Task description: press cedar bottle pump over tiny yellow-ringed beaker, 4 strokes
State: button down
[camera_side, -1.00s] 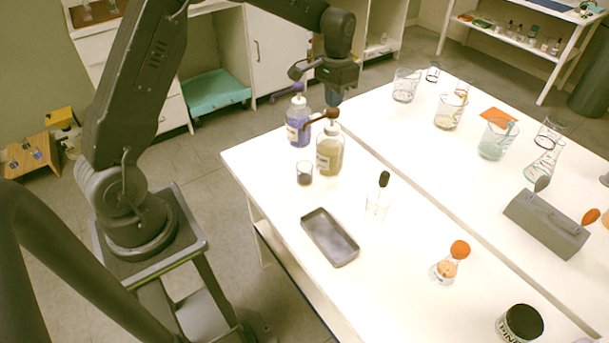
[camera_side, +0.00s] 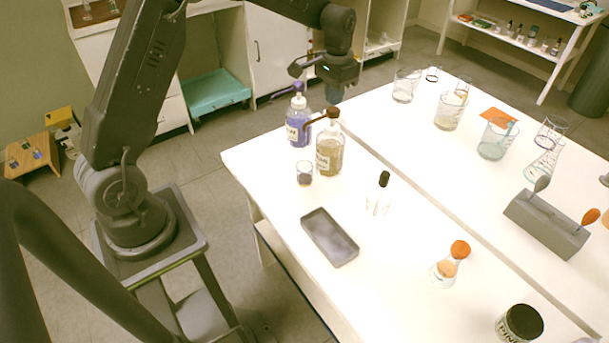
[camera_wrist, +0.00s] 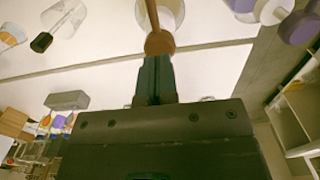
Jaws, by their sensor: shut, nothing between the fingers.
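A clear bottle with yellowish liquid (camera_side: 329,156) and a brown pump head (camera_side: 332,113) stands on the white table; its label is too small to read. The brown pump head also shows in the wrist view (camera_wrist: 160,43), just beyond the fingertips. My gripper (camera_side: 333,98) is shut and empty, pointing down just above this pump head; a small gap appears between them. A tiny beaker (camera_side: 304,173) stands at the bottle's left front, below the brown spout's end. I cannot make out a yellow ring on it or its contents. My fingers also show in the wrist view (camera_wrist: 155,78).
A purple bottle (camera_side: 298,133) with a purple pump stands close on the left. A grey tray (camera_side: 330,238), a dropper bottle (camera_side: 379,198) and an orange-stoppered flask (camera_side: 446,268) are nearer the front. Several glass vessels stand on the right.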

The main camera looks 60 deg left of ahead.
aim_at(333, 109)
jog(key=shift+f, duration=1.7)
jog(key=shift+r, duration=1.9)
jog(key=shift+f, duration=0.1)
